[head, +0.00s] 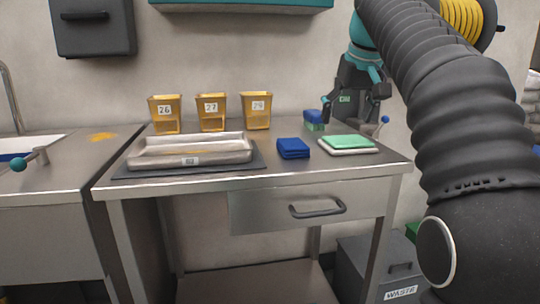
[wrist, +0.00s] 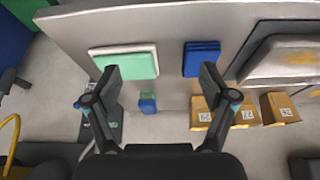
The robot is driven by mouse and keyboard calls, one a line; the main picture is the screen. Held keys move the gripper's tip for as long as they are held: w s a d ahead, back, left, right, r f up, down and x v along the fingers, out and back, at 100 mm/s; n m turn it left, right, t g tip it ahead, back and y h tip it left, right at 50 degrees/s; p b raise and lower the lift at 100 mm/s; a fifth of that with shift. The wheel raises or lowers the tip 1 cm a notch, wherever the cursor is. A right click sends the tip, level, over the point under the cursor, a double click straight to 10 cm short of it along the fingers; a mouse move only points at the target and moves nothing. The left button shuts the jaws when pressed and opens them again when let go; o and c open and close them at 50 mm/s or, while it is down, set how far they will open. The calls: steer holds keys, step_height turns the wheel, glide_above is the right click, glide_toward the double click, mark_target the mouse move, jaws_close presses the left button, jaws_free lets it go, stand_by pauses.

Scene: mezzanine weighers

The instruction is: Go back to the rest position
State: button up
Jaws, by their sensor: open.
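My gripper (head: 350,112) is open and empty, at the back right of the steel table in the head view. A green folded cloth (head: 347,142) on a white one lies at the right of the table. A blue folded cloth (head: 293,148) lies left of it.
The steel table (head: 290,177) carries a metal tray (head: 190,161) on a dark mat. Three yellow bins (head: 165,126) stand behind it. A grey waste bin (head: 370,262) is below right. A sink counter (head: 40,183) is at left. A teal cabinet (head: 240,4) hangs above.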

steer(key=s+f+m+t, duration=0.1)
steer(key=s+f, duration=2.7)
steer(key=f, duration=0.2)
steer(key=shift+s+a+f+m+h, duration=0.2)
steer(key=shift+f+m+h, duration=0.1)
steer(key=shift+m+h, duration=0.1)
